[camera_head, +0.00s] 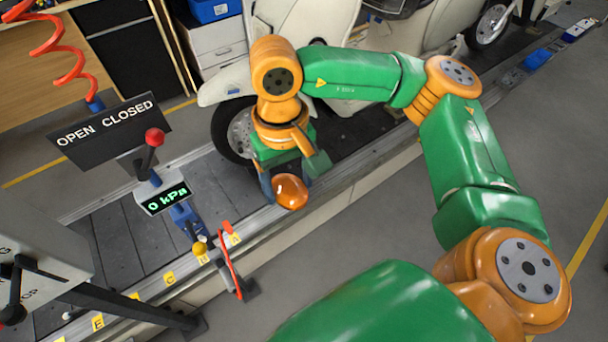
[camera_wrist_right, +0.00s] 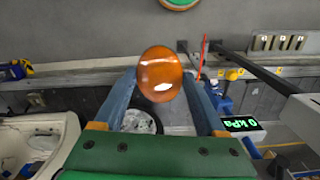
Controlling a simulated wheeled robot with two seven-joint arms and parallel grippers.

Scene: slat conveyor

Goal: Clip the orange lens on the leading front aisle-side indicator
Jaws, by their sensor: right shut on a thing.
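My right gripper (camera_head: 284,188) is shut on the orange lens (camera_head: 291,192), a glossy amber dome, and holds it above the near edge of the conveyor. In the right wrist view the lens (camera_wrist_right: 160,74) sits between the two blue fingertips. The cream scooter (camera_head: 222,84) stands on the conveyor behind the gripper, its front wheel (camera_head: 238,130) partly hidden by my arm. The front aisle-side indicator cannot be made out. My left gripper is not in view.
A post with a red-knobbed lever (camera_head: 154,138), an OPEN CLOSED sign (camera_head: 110,131) and a 0 kPa display (camera_head: 166,198) stands left of the gripper. A red upright piece (camera_head: 231,262) stands by the conveyor edge. Grey aisle floor (camera_head: 380,235) lies clear in front.

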